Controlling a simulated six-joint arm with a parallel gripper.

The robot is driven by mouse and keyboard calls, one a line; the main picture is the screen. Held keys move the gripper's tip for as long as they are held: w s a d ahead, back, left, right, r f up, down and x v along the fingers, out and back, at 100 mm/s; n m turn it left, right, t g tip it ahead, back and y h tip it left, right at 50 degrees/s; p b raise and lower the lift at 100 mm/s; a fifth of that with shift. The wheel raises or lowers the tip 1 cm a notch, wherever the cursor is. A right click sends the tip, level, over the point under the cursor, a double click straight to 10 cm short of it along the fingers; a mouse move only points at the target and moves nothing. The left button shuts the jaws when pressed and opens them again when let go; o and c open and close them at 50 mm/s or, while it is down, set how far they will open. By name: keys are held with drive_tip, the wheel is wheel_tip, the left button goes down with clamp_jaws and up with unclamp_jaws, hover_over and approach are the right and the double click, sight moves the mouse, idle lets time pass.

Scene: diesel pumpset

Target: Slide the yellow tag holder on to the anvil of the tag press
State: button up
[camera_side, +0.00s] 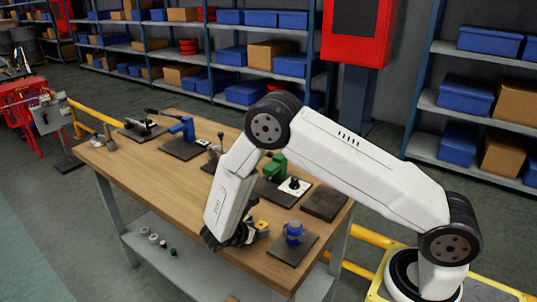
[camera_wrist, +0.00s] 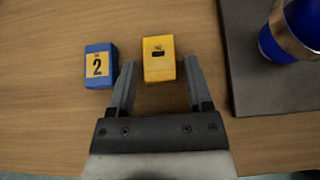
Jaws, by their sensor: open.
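The yellow tag holder (camera_wrist: 159,58) lies on the wooden bench top in the wrist view, with a dark slot in its upper face. It shows as a small yellow spot beside my gripper in the side view (camera_side: 262,226). My gripper (camera_wrist: 159,76) is open, with one fingertip on each side of the holder's near part. I cannot tell whether the fingers touch it. A green machine (camera_side: 275,167) and a blue lever machine (camera_side: 182,130) stand on the bench in the side view. I cannot tell which machine is the tag press, and no anvil shows clearly.
A dark plate (camera_wrist: 262,92) carrying a blue round device (camera_wrist: 304,20) is to the right. An empty dark plate (camera_side: 324,203) lies near the bench's right edge. Bare wood (camera_side: 165,182) is open at left.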

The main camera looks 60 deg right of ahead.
drive_tip(key=c, duration=0.7)
drive_tip(key=shift+c, duration=0.2)
drive_tip(key=shift+r, duration=0.3)
drive_tip(key=shift+r, duration=4.65)
drive_tip(key=w+d+f, duration=0.1)
drive_tip(key=w+d, duration=0.2)
drive_tip(key=w+d+f, duration=0.1)
drive_tip(key=w+d, duration=0.2)
drive_tip(key=w+d+f, duration=0.2)
drive_tip(key=w+d, duration=0.1)
drive_tip(key=shift+w+d, duration=0.2)
drive_tip(key=shift+w, duration=0.05)
drive_tip(key=shift+f, duration=0.6)
